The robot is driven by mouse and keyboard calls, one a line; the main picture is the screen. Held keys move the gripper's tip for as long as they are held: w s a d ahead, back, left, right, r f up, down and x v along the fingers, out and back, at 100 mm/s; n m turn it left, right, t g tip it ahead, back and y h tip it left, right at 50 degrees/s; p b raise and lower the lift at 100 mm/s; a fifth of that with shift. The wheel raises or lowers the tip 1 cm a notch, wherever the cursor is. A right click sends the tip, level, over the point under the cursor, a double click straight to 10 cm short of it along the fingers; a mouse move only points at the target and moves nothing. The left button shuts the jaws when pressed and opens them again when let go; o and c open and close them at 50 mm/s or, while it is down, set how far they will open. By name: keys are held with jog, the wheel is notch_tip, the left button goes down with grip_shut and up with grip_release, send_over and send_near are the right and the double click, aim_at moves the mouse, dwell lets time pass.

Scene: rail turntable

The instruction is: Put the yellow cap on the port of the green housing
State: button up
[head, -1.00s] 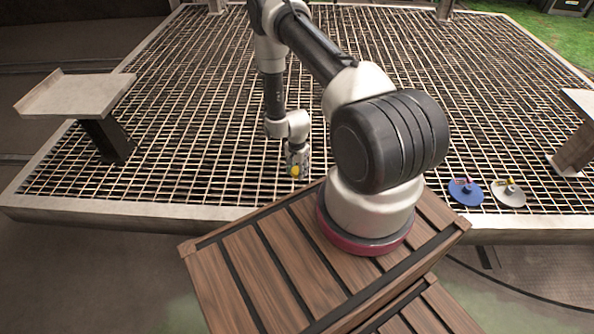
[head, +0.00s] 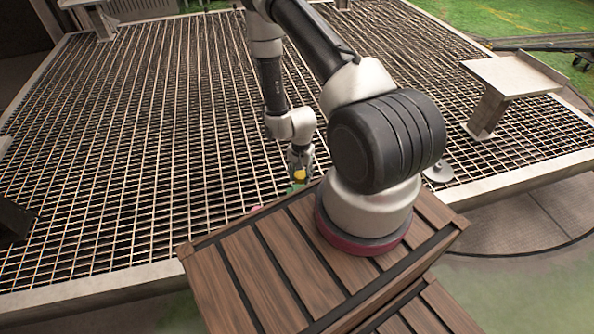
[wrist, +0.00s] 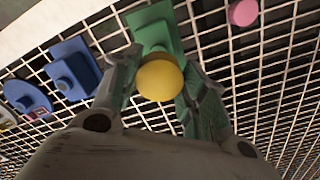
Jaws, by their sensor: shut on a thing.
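The yellow cap (wrist: 160,78) is round and sits between the fingertips of my gripper (wrist: 155,85) in the wrist view. My gripper is shut on it. The cap also shows in the head view (head: 300,175), under my gripper (head: 300,165). The green housing (wrist: 152,18) lies just beyond the cap in the wrist view, partly covered by it and the fingers. In the head view only bits of the green housing (head: 296,187) show by the crate edge. Its port cannot be made out, and I cannot tell whether the cap touches it.
Blue housings (wrist: 74,68) stand left of my gripper in the wrist view, and a pink round piece (wrist: 243,12) lies at the upper right. A grey disc-shaped part (head: 438,172) rests on the grating. A raised stand (head: 512,75) is at the right.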

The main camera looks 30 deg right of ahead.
jog(key=shift+d, duration=0.25)
jog(key=shift+n, duration=0.3)
jog(key=shift+f, duration=4.3)
jog(key=shift+f, duration=0.15)
jog(key=o, duration=1)
notch_tip(320, 180, up, 12)
